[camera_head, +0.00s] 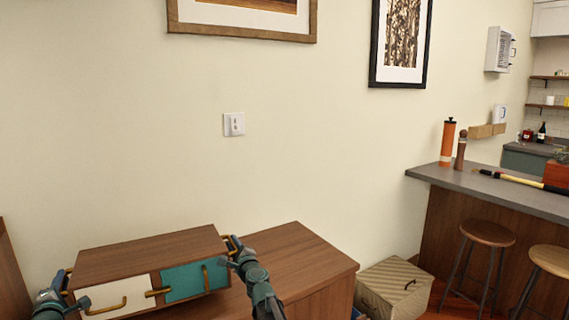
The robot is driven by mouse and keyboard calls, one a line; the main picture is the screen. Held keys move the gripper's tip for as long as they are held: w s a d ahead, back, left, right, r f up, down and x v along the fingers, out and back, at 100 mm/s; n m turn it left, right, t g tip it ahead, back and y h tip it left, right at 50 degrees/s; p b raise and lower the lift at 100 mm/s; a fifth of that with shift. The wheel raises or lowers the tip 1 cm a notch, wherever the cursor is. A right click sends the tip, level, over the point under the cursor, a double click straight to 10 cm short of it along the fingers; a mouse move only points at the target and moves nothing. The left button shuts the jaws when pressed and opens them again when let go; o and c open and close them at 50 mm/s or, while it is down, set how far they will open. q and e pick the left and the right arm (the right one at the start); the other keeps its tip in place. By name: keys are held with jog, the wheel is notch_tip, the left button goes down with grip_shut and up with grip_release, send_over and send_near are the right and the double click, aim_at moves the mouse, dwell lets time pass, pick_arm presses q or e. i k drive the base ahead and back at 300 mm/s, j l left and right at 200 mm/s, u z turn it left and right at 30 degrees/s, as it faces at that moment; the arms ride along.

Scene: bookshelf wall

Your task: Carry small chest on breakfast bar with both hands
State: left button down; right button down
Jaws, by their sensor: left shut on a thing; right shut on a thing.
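The small chest (150,255) is a brown wooden box with a white drawer front and a teal drawer front, and brass handles. It is at the lower left, level or nearly so. My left gripper (66,282) is shut on the brass handle at its left end. My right gripper (234,246) is shut on the handle at its right end. I cannot tell whether the chest touches the wooden cabinet (300,258) beside and beneath it. The breakfast bar (455,179), with a grey top and brown wooden side, stands at the far right.
On the bar are an orange mill (447,143), a brown mill (460,151), a yellow-and-black-handled tool (515,180) and a reddish box (557,175). Two stools (487,234) (549,260) stand before it. A striped box (394,288) sits on the floor between cabinet and bar.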

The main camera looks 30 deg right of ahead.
aim_at(506, 188)
jog(key=z, duration=2.35)
jog(key=i+j, duration=0.15)
jog(key=i, duration=0.85)
jog(key=i+j, duration=0.15)
jog(key=i, duration=0.85)
